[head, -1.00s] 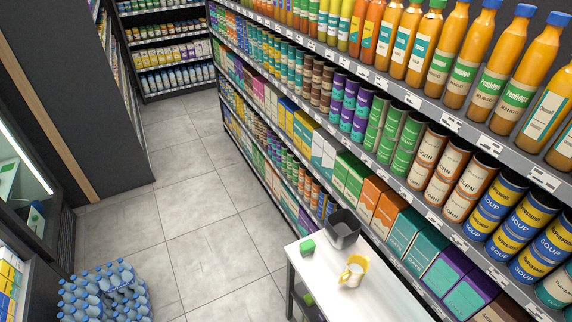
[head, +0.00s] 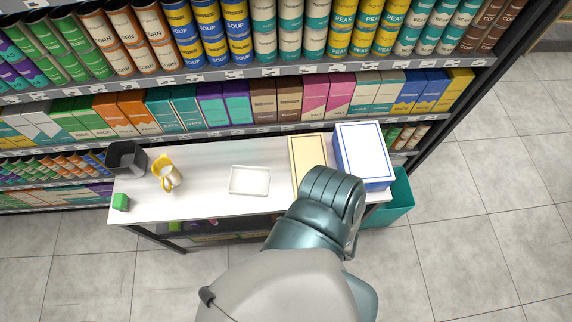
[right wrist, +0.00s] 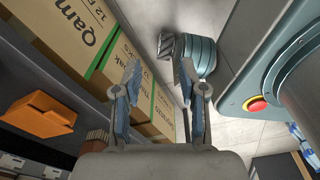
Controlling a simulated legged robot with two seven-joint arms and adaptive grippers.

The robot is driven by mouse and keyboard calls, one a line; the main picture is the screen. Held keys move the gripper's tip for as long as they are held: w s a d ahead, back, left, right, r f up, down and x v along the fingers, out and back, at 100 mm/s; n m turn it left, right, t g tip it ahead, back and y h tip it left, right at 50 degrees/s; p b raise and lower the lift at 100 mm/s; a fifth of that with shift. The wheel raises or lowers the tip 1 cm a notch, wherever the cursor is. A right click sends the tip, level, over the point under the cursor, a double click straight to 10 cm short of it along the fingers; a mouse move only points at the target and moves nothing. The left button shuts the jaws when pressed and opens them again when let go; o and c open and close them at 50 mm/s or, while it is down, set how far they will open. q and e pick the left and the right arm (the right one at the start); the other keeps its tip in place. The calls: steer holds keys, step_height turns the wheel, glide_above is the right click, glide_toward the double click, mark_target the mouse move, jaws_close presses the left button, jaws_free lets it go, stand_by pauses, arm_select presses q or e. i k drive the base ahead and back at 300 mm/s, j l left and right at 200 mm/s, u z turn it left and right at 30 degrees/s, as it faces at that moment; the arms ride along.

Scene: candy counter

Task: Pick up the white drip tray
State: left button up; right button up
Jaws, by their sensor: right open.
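The white drip tray (head: 249,181) is a shallow rectangular tray lying flat on the white table (head: 215,208), near its middle. Nothing touches it. One of my arm parts reaches in from the bottom of the head view, right of the tray, with no fingers showing there. My right gripper (right wrist: 158,78) shows in the right wrist view, open and empty between its two fingers. Large cardboard boxes (right wrist: 95,45) and floor lie beyond it, and the tray is not in that view. My left gripper is in neither current view.
A yellow box (head: 306,155) and a blue-edged white box (head: 362,155) are at right. A teal bin (head: 397,200) stands beside the table; shelves rise behind.

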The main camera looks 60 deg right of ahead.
mark_target(251, 181)
steer(key=k+z, duration=0.15)
steer(key=z, duration=1.2)
